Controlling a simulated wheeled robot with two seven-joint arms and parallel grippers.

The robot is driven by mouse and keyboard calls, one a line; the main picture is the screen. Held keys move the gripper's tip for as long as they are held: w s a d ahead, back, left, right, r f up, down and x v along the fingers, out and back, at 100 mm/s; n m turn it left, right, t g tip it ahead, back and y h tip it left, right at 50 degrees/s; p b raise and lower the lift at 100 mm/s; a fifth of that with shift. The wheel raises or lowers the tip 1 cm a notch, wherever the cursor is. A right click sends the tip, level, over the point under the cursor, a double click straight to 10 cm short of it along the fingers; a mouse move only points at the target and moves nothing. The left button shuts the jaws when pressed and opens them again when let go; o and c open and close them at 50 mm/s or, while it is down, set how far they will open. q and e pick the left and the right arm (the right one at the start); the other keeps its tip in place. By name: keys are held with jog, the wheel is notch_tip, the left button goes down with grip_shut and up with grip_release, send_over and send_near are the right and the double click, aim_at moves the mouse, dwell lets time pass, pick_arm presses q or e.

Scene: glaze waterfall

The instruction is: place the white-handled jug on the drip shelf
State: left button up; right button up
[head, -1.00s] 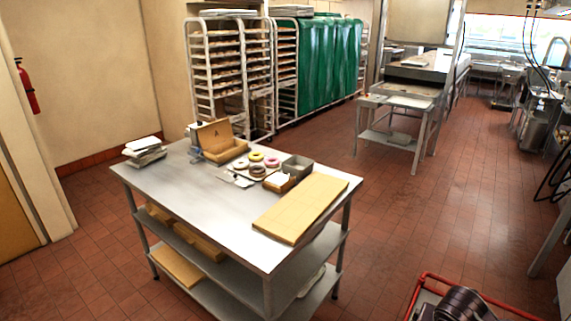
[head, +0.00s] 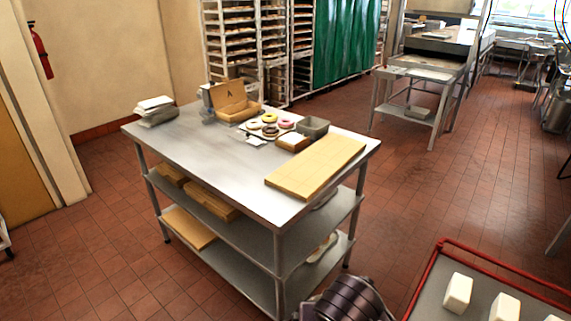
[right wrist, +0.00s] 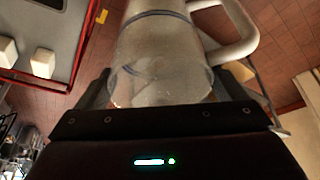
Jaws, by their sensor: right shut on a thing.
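The jug (right wrist: 165,60) fills the upper middle of the right wrist view. It has a clear, cloudy body with a bluish band and a thick white handle (right wrist: 240,30) looping out to the right. My right gripper (right wrist: 165,88) is shut on the jug's body, with a dark finger on either side. The jug does not show in the head view. I cannot pick out the drip shelf in either view. My left gripper is not in view.
A steel table (head: 190,155) carries donuts, an open box (head: 232,100) and a tan board (head: 316,166). A red-railed grey tray (head: 428,297) at lower right holds several white blocks (head: 458,292). Racks stand behind. Tiled floor is clear right of the table.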

jog(key=shift+s+a, duration=0.3)
jog(key=shift+a, duration=0.05)
